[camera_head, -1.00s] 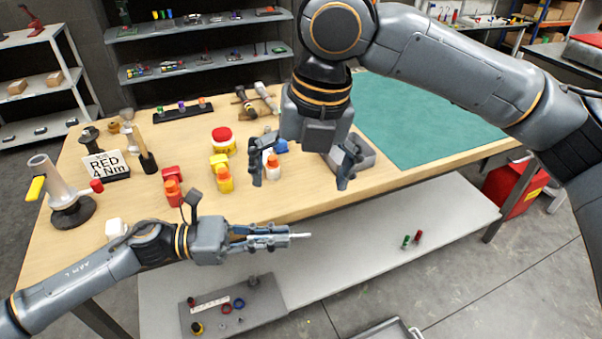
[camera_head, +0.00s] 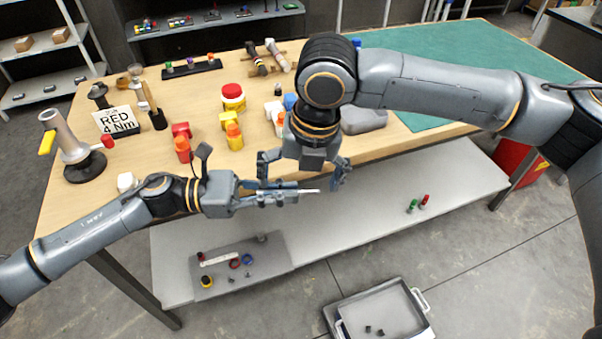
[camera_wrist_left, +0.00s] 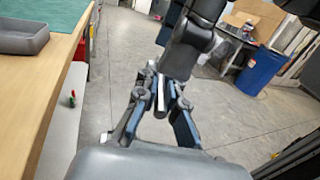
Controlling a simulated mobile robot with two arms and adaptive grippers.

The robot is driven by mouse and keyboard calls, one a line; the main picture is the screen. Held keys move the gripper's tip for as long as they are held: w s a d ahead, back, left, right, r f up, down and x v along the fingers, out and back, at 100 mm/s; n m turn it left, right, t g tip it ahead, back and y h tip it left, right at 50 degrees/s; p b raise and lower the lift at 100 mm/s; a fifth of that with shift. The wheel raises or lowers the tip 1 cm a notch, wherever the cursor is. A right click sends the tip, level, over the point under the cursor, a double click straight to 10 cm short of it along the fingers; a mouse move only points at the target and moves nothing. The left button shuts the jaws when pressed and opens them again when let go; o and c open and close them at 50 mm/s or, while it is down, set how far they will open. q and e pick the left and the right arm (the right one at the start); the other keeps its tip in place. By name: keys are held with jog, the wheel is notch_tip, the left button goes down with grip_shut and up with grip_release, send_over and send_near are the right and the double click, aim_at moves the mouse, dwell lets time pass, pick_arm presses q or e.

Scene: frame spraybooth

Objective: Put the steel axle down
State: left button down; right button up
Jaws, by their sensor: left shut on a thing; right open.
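The steel axle (camera_head: 308,191) is a thin, light metal rod. My left gripper (camera_head: 284,195) is shut on it and holds it roughly level in front of the bench's front edge, with its end sticking out to the right. In the left wrist view the axle (camera_wrist_left: 161,94) shows between the fingertips. My right gripper (camera_head: 303,176) is open, pointing down, with its fingers close around the axle's free end; I cannot tell whether they touch it.
The wooden bench (camera_head: 205,98) carries bottles, a grey tray (camera_head: 364,120) and a green mat (camera_head: 440,75). Below are a pale shelf (camera_head: 370,205) with a grey parts mat (camera_head: 270,262), and a metal tray (camera_head: 418,318) on the floor.

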jog(key=shift+a, duration=0.1)
jog(key=c, duration=1.5)
jog(key=o, duration=1.5)
notch_tip(320, 180, up, 12)
jog(key=s+d, duration=0.1)
jog(key=d, duration=0.1)
